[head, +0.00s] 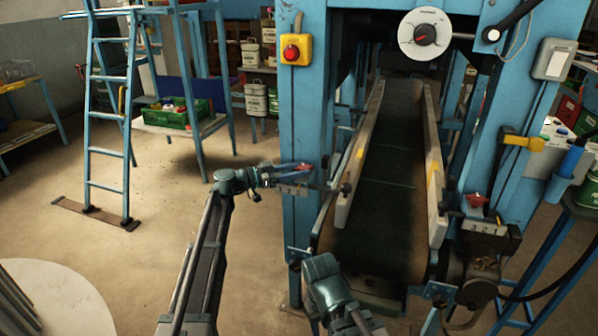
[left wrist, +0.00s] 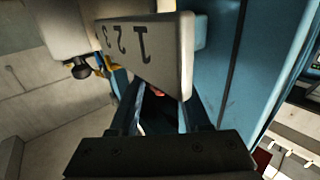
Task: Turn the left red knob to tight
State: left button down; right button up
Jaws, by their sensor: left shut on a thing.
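The left red knob (head: 304,167) sits on the left blue post of the conveyor machine, above a small pale number plate (head: 291,189). My left gripper (head: 290,170) reaches it from the left and is shut on it. In the left wrist view the plate (left wrist: 150,50) with 1, 2, 3 fills the upper middle. Only a sliver of the red knob (left wrist: 187,93) shows there; the plate and fingers hide the rest, so its setting is unclear. A grey-green part of my right arm (head: 330,285) is at the bottom centre; its finger state cannot be told.
The conveyor belt (head: 385,180) runs between pale side rails. Another red knob (head: 477,200) with a plate is on the right. A white dial (head: 424,34) and a yellow box with a red button (head: 295,50) are above.

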pick_arm(q)
jog(key=m+g, duration=0.2)
jog(key=g, duration=0.1)
jog(key=w+m+g+h, duration=0.1)
jog(key=m+g, duration=0.1)
jog(key=g, duration=0.1)
jog(key=shift+w+a+g, duration=0.1)
jog(key=shift+w+g, duration=0.05)
jog(key=shift+g, duration=0.25)
jog(key=shift+m+g+y, duration=0.4)
jog(key=shift+m+g, duration=1.3)
jog(key=shift+g, duration=0.9)
jog(key=shift+c, duration=1.8)
grip_release()
